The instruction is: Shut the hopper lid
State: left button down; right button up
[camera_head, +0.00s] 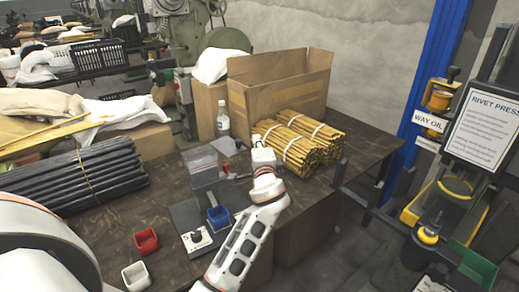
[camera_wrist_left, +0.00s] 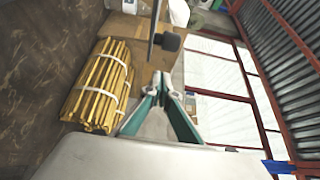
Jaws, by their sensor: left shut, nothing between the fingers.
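The hopper (camera_head: 203,168) is a grey, see-through box on the small press on the bench. A grey panel (camera_head: 225,146) at its back right looks like the raised lid. My left gripper (camera_head: 262,148) is to the right of the hopper, its fingers mostly hidden in the head view. In the left wrist view its teal fingers (camera_wrist_left: 162,82) are shut and empty. Just beyond them is a thin dark plate seen edge-on with a black knob (camera_wrist_left: 167,42), probably the lid; I cannot tell whether they touch. My right gripper is not in view.
Strapped bundles of yellow rods (camera_head: 300,138) lie right of my gripper, before an open cardboard box (camera_head: 270,98). A clear bottle (camera_head: 223,118) stands behind the hopper. Blue (camera_head: 218,217), red (camera_head: 146,241) and white (camera_head: 136,276) bins are nearer. Black rods (camera_head: 80,175) lie left.

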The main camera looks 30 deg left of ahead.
pick_arm(q)
jog(key=shift+s+a+p, duration=0.15)
jog(key=shift+s+a, duration=0.3)
jog(key=shift+s, duration=0.4)
jog(key=shift+s+a+p, duration=0.15)
jog(key=shift+s+a, duration=0.3)
jog(key=shift+s, duration=0.4)
